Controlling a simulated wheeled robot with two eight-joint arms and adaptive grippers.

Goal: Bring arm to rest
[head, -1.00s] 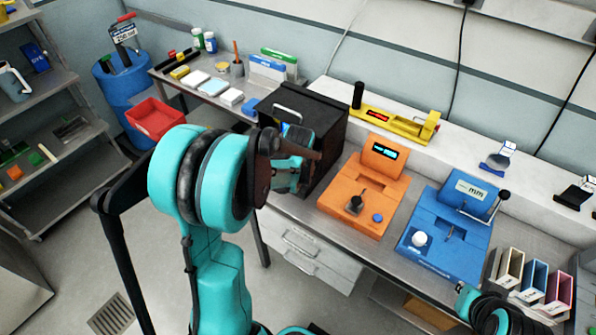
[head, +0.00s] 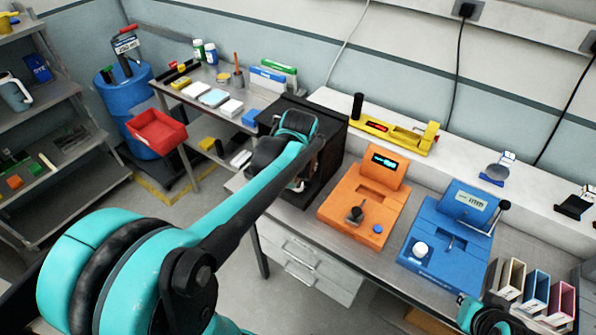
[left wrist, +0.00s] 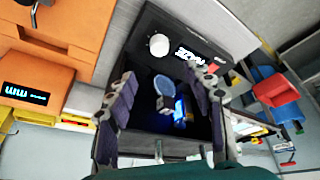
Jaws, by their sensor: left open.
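My left arm reaches in from the lower left of the head view to the black box (head: 331,160) on the bench. Its wrist covers part of the box there, and the fingertips cannot be made out. In the left wrist view my left gripper (left wrist: 159,76) is open, with its two dark fingers apart and nothing between them touching either one. The black box (left wrist: 185,28) with a white knob and lit display is in front of it. A pale round disc (left wrist: 164,85) and a blue lit item (left wrist: 181,110) show in its dark interior.
An orange device (head: 364,205) and a blue device (head: 447,240) stand right of the box. A yellow device (head: 395,125) is on the ledge behind. A red bin (head: 157,133) and side table are at left. Open floor lies before the drawers (head: 305,255).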

